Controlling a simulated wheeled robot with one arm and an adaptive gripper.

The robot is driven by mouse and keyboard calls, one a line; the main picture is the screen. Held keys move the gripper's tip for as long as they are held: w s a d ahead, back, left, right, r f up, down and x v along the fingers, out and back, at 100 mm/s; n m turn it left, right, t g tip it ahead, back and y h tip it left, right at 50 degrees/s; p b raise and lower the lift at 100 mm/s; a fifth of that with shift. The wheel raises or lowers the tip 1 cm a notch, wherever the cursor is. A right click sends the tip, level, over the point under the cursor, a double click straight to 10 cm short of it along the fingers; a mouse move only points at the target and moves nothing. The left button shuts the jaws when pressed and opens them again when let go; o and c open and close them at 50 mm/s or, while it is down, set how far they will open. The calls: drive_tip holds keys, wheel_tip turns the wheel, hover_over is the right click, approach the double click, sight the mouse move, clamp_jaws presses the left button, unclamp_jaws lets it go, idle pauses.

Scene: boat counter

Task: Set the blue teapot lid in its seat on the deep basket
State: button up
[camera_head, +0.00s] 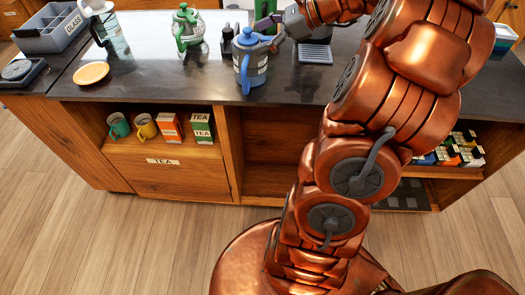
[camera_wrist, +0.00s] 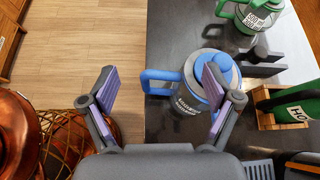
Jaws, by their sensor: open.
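The blue-handled teapot (camera_head: 251,70) stands upright on the dark counter, with a pale, labelled body. Its blue lid (camera_head: 247,36) is on top of it; the lid also shows in the wrist view (camera_wrist: 211,66), partly behind my right finger. My gripper (camera_head: 279,36) is open beside the teapot's upper right side. In the wrist view my gripper's fingers (camera_wrist: 160,82) are spread, with the blue handle (camera_wrist: 156,78) in the gap between them. I cannot tell whether they touch the teapot. I cannot make out a separate deep basket; the lid hides the teapot's inside.
A green teapot (camera_head: 187,30) stands behind left, with a small dark item (camera_head: 227,42) between the teapots. A yellow plate (camera_head: 91,73) and a glass press (camera_head: 108,28) are further left. A drip tray (camera_head: 315,53) is at right. The front-left counter is clear.

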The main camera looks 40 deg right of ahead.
drive_tip(key=s+a+f+n+g, duration=0.2)
drive_tip(key=s+a+n, duration=0.15)
drive_tip(key=a, duration=0.35)
drive_tip(key=s+a+f+n+g+h, duration=0.1)
drive_tip(key=s+a+n+g, duration=0.25)
drive_tip(key=a, duration=0.25)
drive_tip(key=s+a+f+n+g, duration=0.2)
drive_tip(key=s+a+n, duration=0.15)
drive_tip(key=a, duration=0.35)
drive_tip(key=s+f+n+g+h, duration=0.1)
drive_tip(key=s+f+n+h, duration=0.1)
drive_tip(key=s+n, duration=0.5)
drive_tip(key=s+a+f+n+g+h, duration=0.1)
drive_tip(key=s+f+n+h, duration=0.2)
drive_tip(key=s, duration=0.8)
drive_tip(key=shift+a+n+g+h, duration=0.3)
drive_tip(key=shift+n+h, duration=0.9)
drive_tip(key=shift+n, duration=1.15)
drive_tip(key=shift+f, duration=0.1)
